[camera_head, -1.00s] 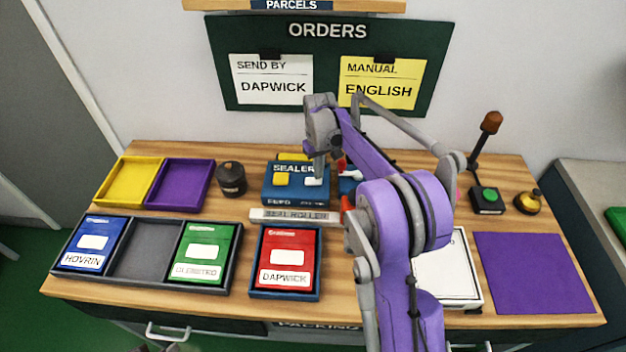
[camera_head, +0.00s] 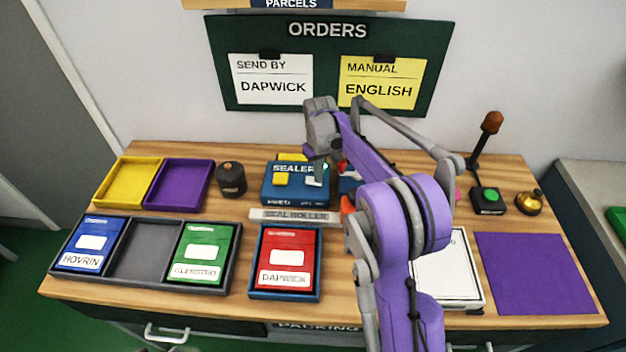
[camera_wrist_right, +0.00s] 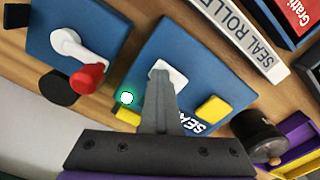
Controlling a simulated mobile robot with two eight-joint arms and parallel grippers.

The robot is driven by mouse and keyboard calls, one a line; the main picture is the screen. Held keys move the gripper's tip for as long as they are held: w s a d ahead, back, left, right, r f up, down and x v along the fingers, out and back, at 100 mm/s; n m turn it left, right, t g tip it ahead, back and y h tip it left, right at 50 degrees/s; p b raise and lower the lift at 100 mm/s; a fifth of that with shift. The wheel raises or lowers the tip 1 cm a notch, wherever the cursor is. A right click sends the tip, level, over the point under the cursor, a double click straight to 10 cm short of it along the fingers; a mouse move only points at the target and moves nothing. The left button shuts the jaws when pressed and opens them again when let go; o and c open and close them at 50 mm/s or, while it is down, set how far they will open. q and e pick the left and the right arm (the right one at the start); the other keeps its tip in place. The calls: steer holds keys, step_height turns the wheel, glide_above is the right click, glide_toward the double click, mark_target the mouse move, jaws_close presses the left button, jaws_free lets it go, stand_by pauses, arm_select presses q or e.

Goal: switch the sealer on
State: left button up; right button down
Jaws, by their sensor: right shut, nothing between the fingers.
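The sealer (camera_head: 291,196) is a blue box lettered SEALER, with a yellow button (camera_head: 281,179) and a white switch (camera_head: 313,182) on top. The right wrist view shows the sealer (camera_wrist_right: 190,38) close up, with its white switch (camera_wrist_right: 168,70), yellow button (camera_wrist_right: 212,109) and a small lamp (camera_wrist_right: 126,98) lit green-white. My right gripper (camera_wrist_right: 160,76) is shut and empty, its tips over the white switch and partly hiding it. I cannot tell whether they touch. In the head view my right gripper (camera_head: 320,168) is above the sealer's right part. My left gripper is not in view.
A blue device with a red-knobbed white lever (camera_wrist_right: 85,77) stands beside the sealer. The seal roller strip (camera_head: 295,216) lies in front, and a dark round pot (camera_head: 231,179) stands left. Booklet trays and a purple mat (camera_head: 535,272) take up the front.

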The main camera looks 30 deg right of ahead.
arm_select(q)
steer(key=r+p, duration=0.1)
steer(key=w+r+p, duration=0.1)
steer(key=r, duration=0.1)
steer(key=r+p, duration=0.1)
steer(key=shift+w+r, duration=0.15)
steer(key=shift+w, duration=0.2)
arm_select(e)
step_height(320, 180, up, 7)
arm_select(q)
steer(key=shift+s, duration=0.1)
arm_select(e)
steer(key=s+a+r+t, duration=0.3)
steer(key=s+a+r, duration=0.2)
steer(key=s+a, duration=0.55)
steer(key=s+a+f+t, duration=0.1)
steer(key=s+a+f, duration=0.1)
steer(key=s, duration=0.6)
steer(key=s+a+f+t, duration=0.1)
steer(key=s+a+f, duration=0.1)
steer(key=s, duration=0.7)
steer(key=shift+a+f+t, duration=0.3)
steer(key=shift+f, duration=0.35)
